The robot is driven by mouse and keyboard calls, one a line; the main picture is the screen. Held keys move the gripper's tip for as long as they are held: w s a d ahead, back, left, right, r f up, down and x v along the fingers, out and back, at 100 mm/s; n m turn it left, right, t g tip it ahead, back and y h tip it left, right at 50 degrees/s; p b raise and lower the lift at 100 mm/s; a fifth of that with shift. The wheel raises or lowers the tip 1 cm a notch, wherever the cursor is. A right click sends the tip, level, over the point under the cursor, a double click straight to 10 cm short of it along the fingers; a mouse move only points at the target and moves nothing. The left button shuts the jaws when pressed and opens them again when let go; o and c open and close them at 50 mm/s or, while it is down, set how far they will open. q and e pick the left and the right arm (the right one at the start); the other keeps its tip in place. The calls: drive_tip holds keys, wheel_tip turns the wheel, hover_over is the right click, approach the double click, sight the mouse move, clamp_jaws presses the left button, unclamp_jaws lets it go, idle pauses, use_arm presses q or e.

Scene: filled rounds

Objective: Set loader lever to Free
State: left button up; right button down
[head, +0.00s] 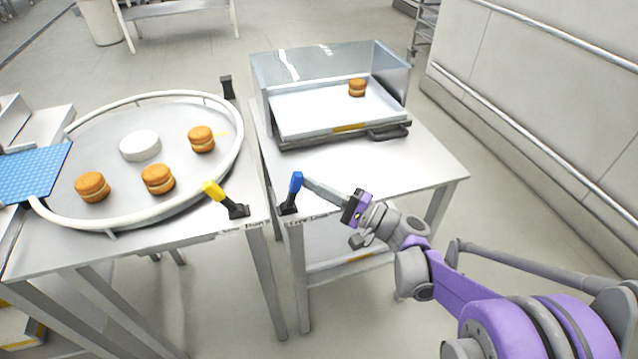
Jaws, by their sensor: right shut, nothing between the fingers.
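The loader lever has a blue handle (296,183) on a black base at the front left corner of the right-hand table. It stands nearly upright, leaning slightly right at the top. A small label (309,217) beside its base seems to read "Free" at left and a second word at right. My right gripper (308,183) is shut and empty, its grey fingertips at the right side of the blue handle, touching or very close; I cannot tell which. My left gripper is not in view.
A yellow-handled lever (213,191) stands on the left table near the round turntable (108,175), which carries several filled rounds and a white disc (140,146). A metal loader tray (310,112) with one filled round (357,88) sits behind the blue lever. The right table's front is clear.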

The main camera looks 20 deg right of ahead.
use_arm(q)
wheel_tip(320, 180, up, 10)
drive_tip(key=p, duration=0.8)
use_arm(e)
drive_tip(key=a+r+n+g+h, duration=0.2)
drive_tip(key=a+n+g+h, duration=0.1)
drive_tip(key=a, duration=0.4)
drive_tip(key=shift+r+n+h, duration=0.15)
drive_tip(key=shift+n+h, duration=0.25)
drive_tip(key=shift+n, duration=0.5)
drive_tip(key=shift+s, duration=0.15)
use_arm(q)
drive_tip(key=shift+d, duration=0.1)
use_arm(e)
drive_tip(key=shift+d+r, duration=0.1)
drive_tip(key=shift+r, duration=0.05)
